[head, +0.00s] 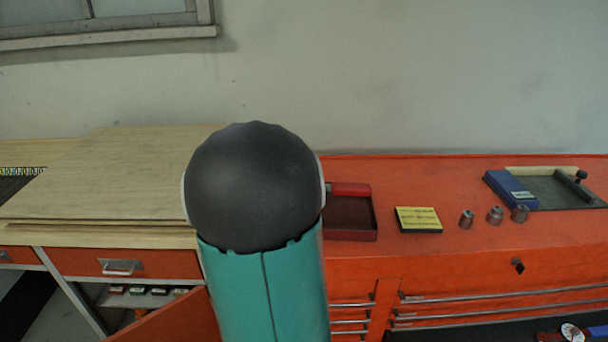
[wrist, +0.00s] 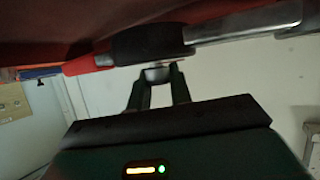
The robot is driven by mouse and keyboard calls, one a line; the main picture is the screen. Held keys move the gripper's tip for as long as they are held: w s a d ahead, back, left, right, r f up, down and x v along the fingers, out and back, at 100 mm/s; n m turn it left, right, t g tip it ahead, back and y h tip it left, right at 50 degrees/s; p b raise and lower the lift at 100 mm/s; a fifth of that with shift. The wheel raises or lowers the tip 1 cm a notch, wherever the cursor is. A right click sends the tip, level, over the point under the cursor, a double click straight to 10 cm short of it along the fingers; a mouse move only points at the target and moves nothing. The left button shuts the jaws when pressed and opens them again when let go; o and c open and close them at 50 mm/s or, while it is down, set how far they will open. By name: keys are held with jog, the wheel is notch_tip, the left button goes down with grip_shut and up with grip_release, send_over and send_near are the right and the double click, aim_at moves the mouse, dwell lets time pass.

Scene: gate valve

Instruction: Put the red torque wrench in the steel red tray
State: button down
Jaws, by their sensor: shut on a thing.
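My gripper (wrist: 160,72) shows in the wrist view, its two dark fingers shut on the red torque wrench (wrist: 90,64). The wrench has a red end at left, a black middle part and a steel length (wrist: 245,22) at right. In the head view a red cylindrical piece, apparently the wrench's handle (head: 350,189), shows at the back of the red tray (head: 352,236). I cannot tell whether it touches the tray. The tray has a dark floor, and its left part is hidden behind my arm, as is my gripper in that view.
On the orange cabinet top (head: 440,256), right of the tray, lie a yellow-and-black box (head: 418,219), three metal sockets (head: 494,215) and a blue box (head: 511,189) by a dark tray (head: 562,190). Wooden boards (head: 100,180) lie on the left bench. A wall stands behind.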

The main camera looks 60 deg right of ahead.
jog(key=c, duration=1.3)
grip_release()
jog(key=shift+r, duration=0.15)
